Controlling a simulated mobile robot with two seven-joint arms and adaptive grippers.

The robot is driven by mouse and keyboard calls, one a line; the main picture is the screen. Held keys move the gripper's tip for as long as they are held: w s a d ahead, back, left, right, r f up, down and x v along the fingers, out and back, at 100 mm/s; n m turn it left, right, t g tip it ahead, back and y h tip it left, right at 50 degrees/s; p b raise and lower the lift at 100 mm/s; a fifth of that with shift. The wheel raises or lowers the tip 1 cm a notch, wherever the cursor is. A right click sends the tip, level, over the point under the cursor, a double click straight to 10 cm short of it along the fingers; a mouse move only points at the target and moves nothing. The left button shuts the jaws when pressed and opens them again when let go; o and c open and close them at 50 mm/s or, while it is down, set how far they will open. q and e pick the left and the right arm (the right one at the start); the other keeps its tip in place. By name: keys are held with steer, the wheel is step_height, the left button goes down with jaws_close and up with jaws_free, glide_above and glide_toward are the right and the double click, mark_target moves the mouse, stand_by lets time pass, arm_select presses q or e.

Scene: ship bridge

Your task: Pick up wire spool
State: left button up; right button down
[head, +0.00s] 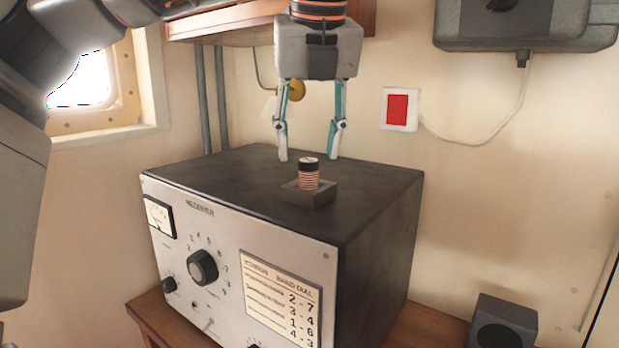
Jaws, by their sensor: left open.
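The wire spool (309,175) is a small upright cylinder with a black top and copper-coloured windings. It stands on a small dark square block (308,196) on top of the receiver box (372,185). My left gripper (308,158) points down with its two fingers spread, open and empty. In the picture its fingertips are just above and either side of the spool's top, and they look a little behind it. I cannot tell the exact depth between them. The spool is not hidden by the fingers. My right gripper is not in view.
The receiver's front panel has several knobs (202,267) and a band dial card (281,299). It stands on a wooden table (424,327). A wooden shelf (222,24) hangs above behind the gripper. A red switch (397,109) is on the wall. The receiver's top is otherwise clear.

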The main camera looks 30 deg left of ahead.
mark_target(310, 161)
arm_select(q)
steer(key=x, duration=0.4)
steer(key=shift+d+f, duration=0.15)
steer(key=shift+f, duration=0.1)
steer(key=c, duration=1.2)
step_height(310, 161, up, 20)
steer(key=shift+r, duration=0.1)
